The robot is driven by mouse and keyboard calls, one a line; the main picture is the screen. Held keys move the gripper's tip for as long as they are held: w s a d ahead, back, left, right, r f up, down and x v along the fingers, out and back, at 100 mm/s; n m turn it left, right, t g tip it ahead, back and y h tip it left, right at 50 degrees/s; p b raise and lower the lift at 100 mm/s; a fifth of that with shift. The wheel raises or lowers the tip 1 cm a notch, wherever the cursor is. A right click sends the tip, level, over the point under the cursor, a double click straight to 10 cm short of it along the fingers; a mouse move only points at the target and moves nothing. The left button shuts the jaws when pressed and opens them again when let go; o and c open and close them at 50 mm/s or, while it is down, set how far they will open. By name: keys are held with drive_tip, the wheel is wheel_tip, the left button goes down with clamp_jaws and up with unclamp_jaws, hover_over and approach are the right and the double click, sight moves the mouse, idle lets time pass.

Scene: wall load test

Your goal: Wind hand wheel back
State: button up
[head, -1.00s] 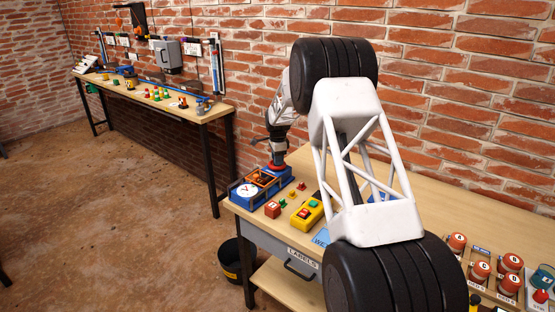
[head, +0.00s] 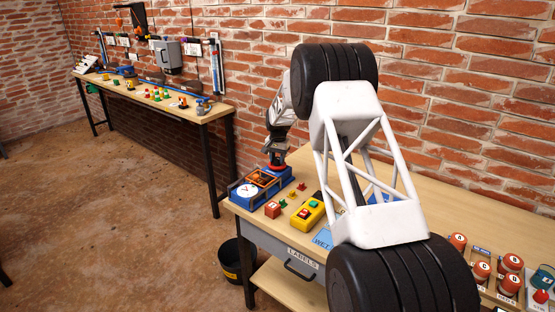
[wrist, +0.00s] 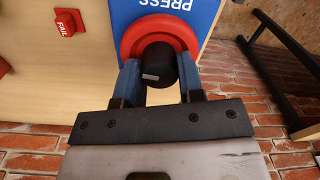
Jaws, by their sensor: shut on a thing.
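The red hand wheel (wrist: 130,40) with its black hub (wrist: 158,62) sits on the blue press (wrist: 205,12), seen close in the wrist view. My gripper (wrist: 160,78) has one blue finger on each side of the black hub and is shut on it. In the head view the red wheel (head: 277,168) shows at the right end of the blue press (head: 243,201), with my gripper (head: 277,160) over it. The press carries a white dial (head: 245,190) and an orange frame (head: 263,178). The dial's reading is too small to tell.
A red FAIL block (wrist: 66,22) lies beside the press. A yellow box with buttons (head: 308,214) and small coloured pieces stand nearby on the bench. Red-capped jars (head: 458,243) stand at the right. A brick wall (head: 470,110) is behind. My arm hides mid-bench.

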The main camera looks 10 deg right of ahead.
drive_tip(key=n, duration=0.5)
drive_tip(key=shift+n, duration=0.3)
drive_tip(key=n, duration=0.4)
drive_tip(key=shift+a, duration=0.1)
drive_tip(key=n, duration=1)
drive_tip(key=o, duration=0.9)
